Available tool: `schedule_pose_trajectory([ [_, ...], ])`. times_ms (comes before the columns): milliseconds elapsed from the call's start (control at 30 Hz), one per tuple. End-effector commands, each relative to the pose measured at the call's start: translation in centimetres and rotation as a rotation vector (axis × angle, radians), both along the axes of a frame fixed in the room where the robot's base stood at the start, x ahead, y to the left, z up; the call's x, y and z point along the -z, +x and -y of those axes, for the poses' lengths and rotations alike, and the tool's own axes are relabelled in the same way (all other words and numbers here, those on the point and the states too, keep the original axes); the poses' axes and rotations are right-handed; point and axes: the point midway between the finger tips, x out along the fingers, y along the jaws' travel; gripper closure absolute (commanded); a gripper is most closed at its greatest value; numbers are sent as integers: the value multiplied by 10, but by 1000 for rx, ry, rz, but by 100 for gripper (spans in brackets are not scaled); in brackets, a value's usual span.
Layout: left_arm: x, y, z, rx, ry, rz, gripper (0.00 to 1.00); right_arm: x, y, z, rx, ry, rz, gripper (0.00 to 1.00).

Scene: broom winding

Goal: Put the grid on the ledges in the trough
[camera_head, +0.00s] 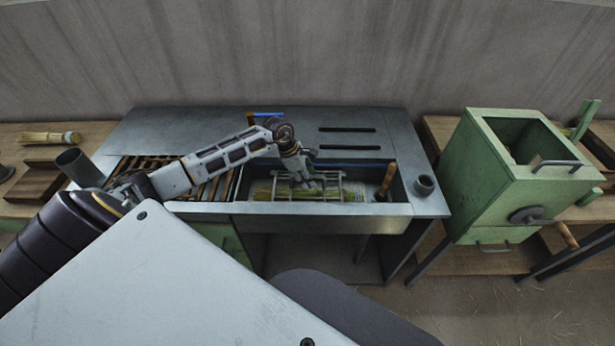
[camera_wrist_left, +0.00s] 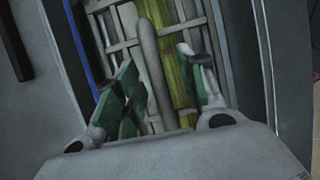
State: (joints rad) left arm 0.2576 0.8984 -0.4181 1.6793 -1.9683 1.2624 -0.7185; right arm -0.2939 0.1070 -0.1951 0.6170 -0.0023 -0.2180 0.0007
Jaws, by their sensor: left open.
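The grid (camera_head: 333,182) is a light grey barred frame in the trough (camera_head: 385,208), around or over a yellow-green straw bundle (camera_head: 268,194). I cannot tell if it rests on the ledges, which I cannot make out. My left gripper (camera_head: 308,182) reaches down into the trough at the grid. In the left wrist view the gripper (camera_wrist_left: 162,85) is open, with green-padded fingers apart. A thick grey bar (camera_wrist_left: 150,55) runs between them, and the straw (camera_wrist_left: 185,70) shows beside it. The grid's thinner bars (camera_wrist_left: 107,28) lie to the left. My right gripper is out of view.
A slatted rack (camera_head: 211,187) lies left of the trough. A green box machine (camera_head: 490,190) stands right of the table. The tabletop behind the trough is mostly clear.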

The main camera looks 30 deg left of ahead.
Motion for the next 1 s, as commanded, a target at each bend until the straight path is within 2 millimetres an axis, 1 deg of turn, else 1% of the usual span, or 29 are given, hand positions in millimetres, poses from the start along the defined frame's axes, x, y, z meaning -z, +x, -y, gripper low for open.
schedule_pose_trajectory([
  [33, 0, 0, 0, 0, 0, 0, 60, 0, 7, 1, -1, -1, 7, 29],
  [167, -3, 0, -1, 0, 0, 1, 60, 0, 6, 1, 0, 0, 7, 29],
  [367, -14, -2, -6, 0, 2, 3, 60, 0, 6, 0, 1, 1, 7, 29],
  [1000, -79, -16, -28, 0, 2, 3, 60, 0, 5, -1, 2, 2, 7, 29],
])
